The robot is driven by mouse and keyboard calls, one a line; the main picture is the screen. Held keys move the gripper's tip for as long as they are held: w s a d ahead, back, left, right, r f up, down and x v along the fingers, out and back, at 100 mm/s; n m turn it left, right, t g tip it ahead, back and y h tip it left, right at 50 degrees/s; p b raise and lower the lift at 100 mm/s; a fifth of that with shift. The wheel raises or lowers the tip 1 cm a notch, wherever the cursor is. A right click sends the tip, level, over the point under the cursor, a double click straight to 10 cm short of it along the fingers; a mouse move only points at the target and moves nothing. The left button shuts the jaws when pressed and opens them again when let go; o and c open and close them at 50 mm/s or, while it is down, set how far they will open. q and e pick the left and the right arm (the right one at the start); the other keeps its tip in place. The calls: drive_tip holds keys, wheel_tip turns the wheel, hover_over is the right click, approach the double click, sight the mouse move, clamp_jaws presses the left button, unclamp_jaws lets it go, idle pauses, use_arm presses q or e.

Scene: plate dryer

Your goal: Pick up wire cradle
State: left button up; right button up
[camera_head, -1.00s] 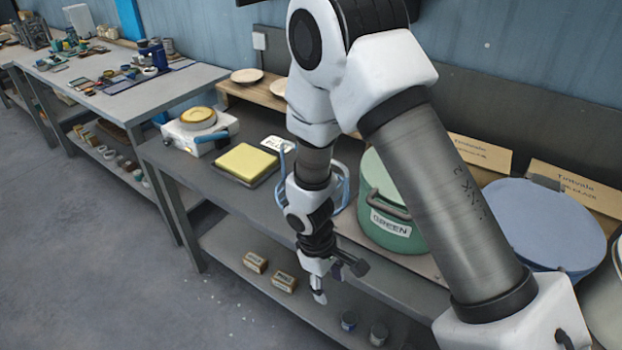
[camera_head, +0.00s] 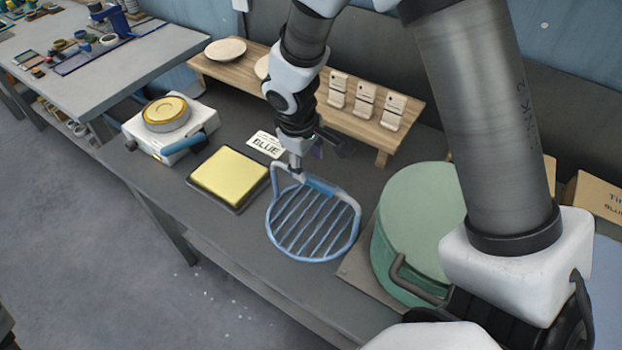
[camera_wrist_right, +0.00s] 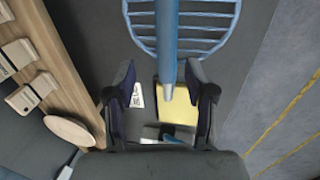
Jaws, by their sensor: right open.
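The wire cradle (camera_head: 313,228) is a light blue round rack of parallel bars with a raised handle, on the grey bench. It also shows at the top of the right wrist view (camera_wrist_right: 205,20). My right gripper (camera_head: 298,168) is just above the far side of the cradle, by its blue grip bar. In the wrist view the open fingers (camera_wrist_right: 160,70) stand on either side of the bar, with gaps on both sides. Whether the bar lies at fingertip depth I cannot tell. My left gripper is not in view.
A yellow pad (camera_head: 229,177) and a BLUE card (camera_head: 266,144) lie left of the cradle. A white device (camera_head: 150,131) stands further left. A green lidded bucket (camera_head: 425,215) stands close on the right. A wooden rack (camera_head: 350,125) is behind.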

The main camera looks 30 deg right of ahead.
sight(310, 177)
drive_tip(key=f, duration=0.1)
drive_tip(key=s+f, duration=0.1)
drive_tip(key=f, duration=0.1)
drive_tip(key=shift+s+a+f, duration=0.15)
drive_tip(key=shift+s, duration=0.05)
drive_tip(key=f, duration=0.2)
drive_tip(key=w+d, duration=0.1)
drive_tip(key=shift+f, duration=0.4)
drive_tip(key=shift+w+f, duration=0.15)
drive_tip(key=shift+w, duration=0.05)
drive_tip(key=shift+s+a+r, duration=0.2)
drive_tip(key=shift+s+r, duration=0.05)
drive_tip(key=shift+s, duration=0.1)
drive_tip(key=shift+w+d+f+b, duration=0.1)
drive_tip(key=shift+w+f+b, duration=0.05)
drive_tip(key=shift+f+b, duration=0.25)
drive_tip(key=shift+r, duration=0.15)
clamp_jaws()
